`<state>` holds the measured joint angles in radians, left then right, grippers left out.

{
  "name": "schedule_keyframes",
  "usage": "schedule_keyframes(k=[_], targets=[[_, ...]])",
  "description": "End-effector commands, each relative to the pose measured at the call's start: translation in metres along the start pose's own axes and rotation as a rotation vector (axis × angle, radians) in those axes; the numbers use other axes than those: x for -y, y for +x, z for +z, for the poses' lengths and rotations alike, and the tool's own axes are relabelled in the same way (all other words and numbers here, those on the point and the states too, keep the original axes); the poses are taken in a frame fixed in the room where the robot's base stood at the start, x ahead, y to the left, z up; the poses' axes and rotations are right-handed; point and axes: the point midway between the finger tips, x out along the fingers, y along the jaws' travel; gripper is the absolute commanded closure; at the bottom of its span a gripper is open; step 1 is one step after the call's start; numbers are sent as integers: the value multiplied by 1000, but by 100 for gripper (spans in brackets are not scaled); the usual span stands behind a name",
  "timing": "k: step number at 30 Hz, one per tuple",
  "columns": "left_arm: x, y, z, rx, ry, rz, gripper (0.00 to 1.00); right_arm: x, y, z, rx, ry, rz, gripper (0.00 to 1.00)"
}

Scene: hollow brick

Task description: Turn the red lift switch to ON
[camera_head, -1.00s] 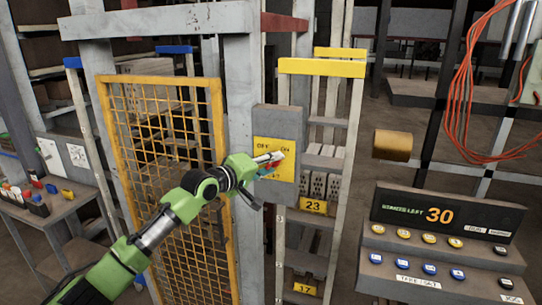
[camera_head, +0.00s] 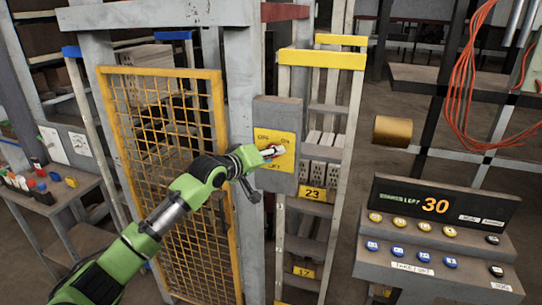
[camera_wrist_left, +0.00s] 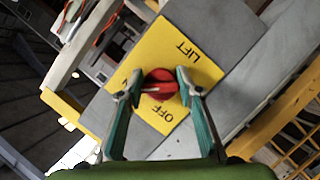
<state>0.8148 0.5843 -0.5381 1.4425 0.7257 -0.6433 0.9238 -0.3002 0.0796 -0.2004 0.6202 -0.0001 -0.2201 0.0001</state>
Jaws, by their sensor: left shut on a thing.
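The red lift switch (camera_wrist_left: 160,85) is a round red knob on a yellow plate (camera_wrist_left: 187,68) marked LIFT and OFF in the left wrist view. Its white mark points left in that view, to one side of OFF; the ON label is mostly hidden by a finger. My left gripper (camera_wrist_left: 155,88) is shut on the knob, one teal finger at each side. In the head view the left gripper (camera_head: 268,154) is at the yellow plate (camera_head: 284,176) on the grey box and hides most of the knob. My right gripper is not in view.
A yellow mesh gate (camera_head: 165,150) stands left of the grey switch box (camera_head: 291,108). A yellow-topped ladder rack (camera_head: 322,60) with grey bricks is right behind it. A button console (camera_head: 440,255) showing 30 stands at the right.

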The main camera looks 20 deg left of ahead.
Motion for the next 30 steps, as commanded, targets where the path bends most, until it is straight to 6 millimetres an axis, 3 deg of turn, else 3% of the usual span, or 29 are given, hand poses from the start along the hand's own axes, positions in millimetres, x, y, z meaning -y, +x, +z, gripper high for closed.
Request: schedule_keyframes(k=[3, 4, 5, 6, 19, 23, 30], targets=[[2, 0, 2, 3, 3, -4, 89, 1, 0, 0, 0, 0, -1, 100], [2, 0, 2, 3, 3, -4, 59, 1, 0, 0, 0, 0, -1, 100], [2, 0, 2, 3, 3, -4, 52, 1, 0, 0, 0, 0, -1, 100], [2, 0, 2, 3, 3, -4, 50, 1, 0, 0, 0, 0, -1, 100], [2, -7, 0, 1, 2, -2, 50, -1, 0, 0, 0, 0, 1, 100], [2, -23, 0, 1, 2, -1, 50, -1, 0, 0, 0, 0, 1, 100], [2, -70, 1, 2, 4, -3, 50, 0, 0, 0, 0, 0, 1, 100]])
